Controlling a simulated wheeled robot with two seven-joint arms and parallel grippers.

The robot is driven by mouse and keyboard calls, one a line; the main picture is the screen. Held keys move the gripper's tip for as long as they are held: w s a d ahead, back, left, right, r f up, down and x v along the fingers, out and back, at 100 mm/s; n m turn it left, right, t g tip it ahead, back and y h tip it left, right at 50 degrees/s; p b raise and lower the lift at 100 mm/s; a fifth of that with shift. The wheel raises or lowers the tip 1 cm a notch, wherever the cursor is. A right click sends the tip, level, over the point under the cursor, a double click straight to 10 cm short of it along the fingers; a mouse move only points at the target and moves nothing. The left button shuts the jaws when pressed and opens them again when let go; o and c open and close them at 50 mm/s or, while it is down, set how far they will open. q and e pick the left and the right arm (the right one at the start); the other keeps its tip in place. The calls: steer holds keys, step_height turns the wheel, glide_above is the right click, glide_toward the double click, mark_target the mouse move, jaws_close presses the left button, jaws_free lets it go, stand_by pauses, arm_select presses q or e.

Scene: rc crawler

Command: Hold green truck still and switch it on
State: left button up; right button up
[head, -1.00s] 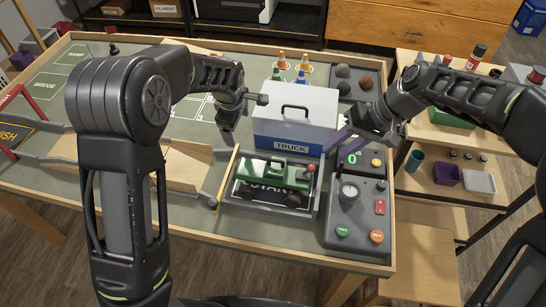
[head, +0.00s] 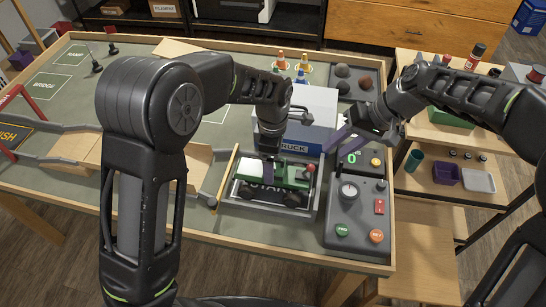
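The green truck (head: 290,178) with a white section at its left sits in a shallow grey-walled bay (head: 262,209) marked with white lettering. A red knob (head: 310,168) shows at the truck's right end. My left gripper (head: 269,175) is over the middle of the truck, pointing down. Its fingers overlap the truck in the picture, and I cannot tell whether they touch or grip it.
A light box labelled TRUCK (head: 318,112) stands right behind the bay, partly hidden by my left arm. A grey console (head: 345,216) with a gauge, a red switch and buttons is to the right. Small cones (head: 281,63) stand at the back. A wooden ramp (head: 185,172) lies to the left.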

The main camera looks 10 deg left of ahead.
arm_select(q)
step_height(320, 180, down, 7)
steer(key=shift+r, duration=0.15)
steer(key=shift+c, duration=0.2)
